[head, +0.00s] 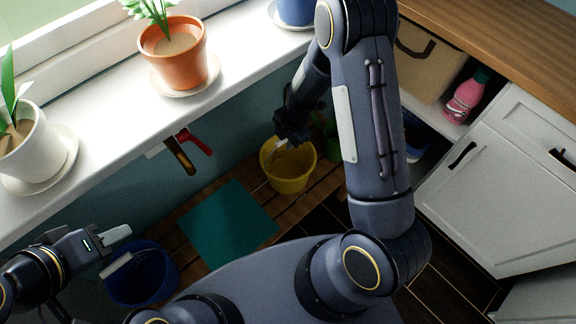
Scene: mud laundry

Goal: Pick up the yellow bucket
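The yellow bucket (288,181) stands upright on the wooden slatted surface below the windowsill. My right gripper (283,143) points down at the bucket's far rim, with its fingertips at or just inside the opening. The fingers are small and dark there, so I cannot tell whether they are apart or closed on the rim. My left gripper (116,249) is open and empty, with its pale fingers apart, above the blue bucket at the lower left.
The blue bucket (152,278) and a teal mat (228,222) lie left of the yellow bucket. A green object (331,134) is partly hidden behind my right arm. Potted plants stand on the white windowsill (110,122). A white cabinet (500,190) borders the right.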

